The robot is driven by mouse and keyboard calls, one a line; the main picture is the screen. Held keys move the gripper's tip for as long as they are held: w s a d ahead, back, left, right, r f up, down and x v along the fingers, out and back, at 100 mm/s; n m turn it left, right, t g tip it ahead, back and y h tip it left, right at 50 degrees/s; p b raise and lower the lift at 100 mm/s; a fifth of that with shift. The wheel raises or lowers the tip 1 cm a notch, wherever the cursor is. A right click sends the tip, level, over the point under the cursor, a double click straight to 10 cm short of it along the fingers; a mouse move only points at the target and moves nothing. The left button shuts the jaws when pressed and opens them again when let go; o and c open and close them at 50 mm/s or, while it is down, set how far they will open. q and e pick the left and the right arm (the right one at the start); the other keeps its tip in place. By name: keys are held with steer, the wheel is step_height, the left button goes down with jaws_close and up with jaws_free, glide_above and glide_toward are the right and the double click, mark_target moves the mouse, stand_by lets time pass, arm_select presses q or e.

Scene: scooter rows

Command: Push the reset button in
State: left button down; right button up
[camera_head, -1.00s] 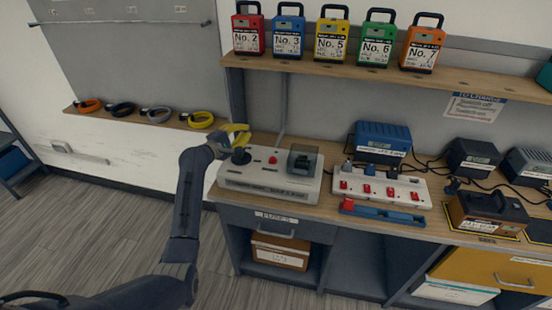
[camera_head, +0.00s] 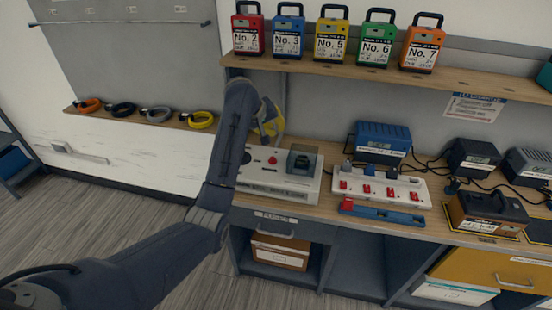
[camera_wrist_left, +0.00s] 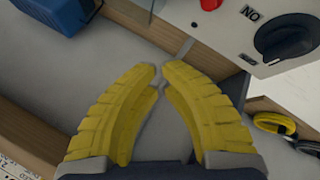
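A white control box (camera_head: 275,190) sits on the left end of the bench. A round red button (camera_head: 273,160) stands on its top, between a black knob (camera_head: 246,158) partly hidden by my arm and a dark boxy part (camera_head: 301,160). No reset label is readable. My left gripper (camera_head: 270,127) has yellow fingers and is behind and above the box, apart from the button. In the left wrist view its fingertips (camera_wrist_left: 161,72) meet or nearly meet, with nothing between them. That view also shows the red button (camera_wrist_left: 210,4) cut by the top edge, and the knob (camera_wrist_left: 285,38).
A shelf (camera_head: 380,72) with several numbered packs runs above the bench. A blue charger (camera_head: 383,138) and a white strip with red switches (camera_head: 380,187) stand right of the box. Coloured rings lie on a ledge (camera_head: 135,118) at left.

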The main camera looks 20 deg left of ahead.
mark_target(273, 159)
arm_select(q)
steer(key=shift+s+r+y, duration=0.15)
steer(key=shift+r+y, duration=0.05)
steer(key=shift+y, duration=0.2)
steer(key=shift+f, duration=0.1)
steer(key=shift+f, duration=4.3)
steer(key=shift+f, duration=0.15)
steer(key=shift+f, duration=0.3)
steer(key=shift+f, duration=0.7)
steer(key=shift+r, duration=1.15)
